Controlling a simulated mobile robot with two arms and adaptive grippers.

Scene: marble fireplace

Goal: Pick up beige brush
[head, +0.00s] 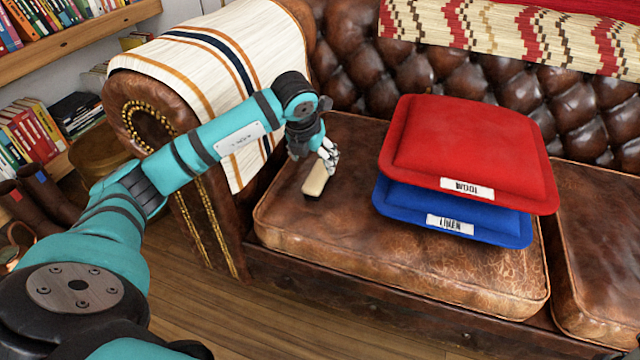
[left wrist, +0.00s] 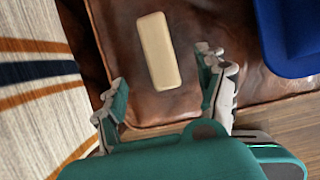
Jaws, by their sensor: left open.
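The beige brush (head: 317,179) lies on the left part of the brown leather sofa seat, with a dark lower edge. In the left wrist view the brush (left wrist: 158,50) shows its beige top, lying lengthwise ahead of and roughly between the fingers. My left gripper (head: 327,156) is open and empty, just behind the brush in the head view. Its two spread fingers also show in the left wrist view (left wrist: 164,90). I cannot tell the exact height of the fingers above the seat. My right gripper is in neither view.
A red cushion (head: 470,150) lies on a blue cushion (head: 400,205) to the right of the brush. The sofa arm with a striped throw (head: 205,62) stands on the left. The leather seat (head: 310,235) in front of the brush is clear.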

